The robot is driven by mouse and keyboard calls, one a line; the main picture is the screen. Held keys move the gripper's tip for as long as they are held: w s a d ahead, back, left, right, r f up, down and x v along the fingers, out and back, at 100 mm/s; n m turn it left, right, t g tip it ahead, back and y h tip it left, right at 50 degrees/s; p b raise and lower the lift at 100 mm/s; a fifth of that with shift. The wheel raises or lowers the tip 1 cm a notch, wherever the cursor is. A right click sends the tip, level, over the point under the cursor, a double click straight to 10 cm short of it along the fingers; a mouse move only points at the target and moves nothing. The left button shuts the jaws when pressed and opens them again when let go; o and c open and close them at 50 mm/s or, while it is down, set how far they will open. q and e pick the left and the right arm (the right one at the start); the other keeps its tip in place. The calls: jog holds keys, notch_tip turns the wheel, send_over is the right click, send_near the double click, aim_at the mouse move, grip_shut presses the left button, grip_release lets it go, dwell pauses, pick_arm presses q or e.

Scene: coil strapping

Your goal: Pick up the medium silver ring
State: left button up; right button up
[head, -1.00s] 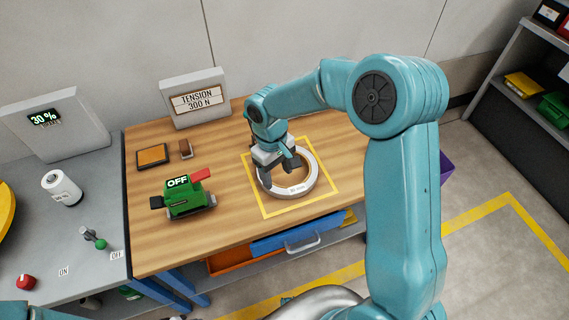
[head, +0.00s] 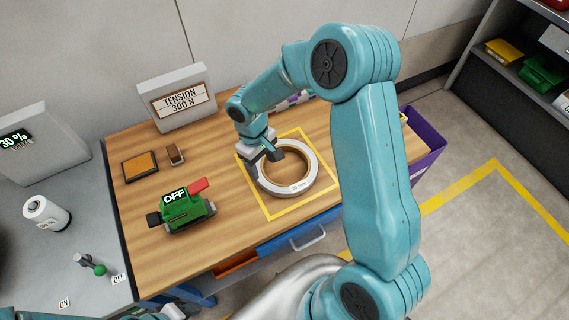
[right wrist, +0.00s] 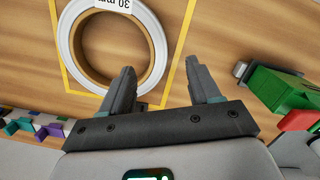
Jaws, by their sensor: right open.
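The silver ring (head: 301,186) lies flat on the wooden bench inside a yellow square outline, with a "30 mm" label on its front. It also shows in the right wrist view (right wrist: 72,50), at upper left. My right gripper (head: 266,158) is open and empty at the ring's back left edge. In the right wrist view my right gripper (right wrist: 163,77) has its left finger overlapping the ring's lower right rim and its right finger over bare wood. I cannot tell its exact height. My left gripper does not show clearly; only teal arm parts show at the bottom edge.
A green tool marked OFF (head: 181,206) with a red lever stands left of the ring. A tension sign (head: 181,98) stands behind. A purple bin (head: 426,147) stands right of the bench.

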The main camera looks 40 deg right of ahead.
send_over(267, 183)
jog(key=f, duration=0.5)
jog(key=shift+w+a, duration=0.1)
jog(key=shift+a, duration=0.2)
jog(key=shift+s+f, duration=0.15)
jog(key=shift+s, duration=0.05)
jog(key=shift+d+f+p, duration=0.15)
jog(key=shift+f+p, duration=0.15)
jog(key=f, duration=0.2)
jog(key=f+p, duration=0.1)
jog(key=f, duration=0.1)
jog(key=shift+w+d, duration=0.2)
jog(key=shift+s+f, duration=0.15)
jog(key=shift+f, duration=0.25)
jog(key=shift+c, duration=0.5)
jog(key=c, duration=1)
grip_shut()
jog(key=shift+r, duration=0.15)
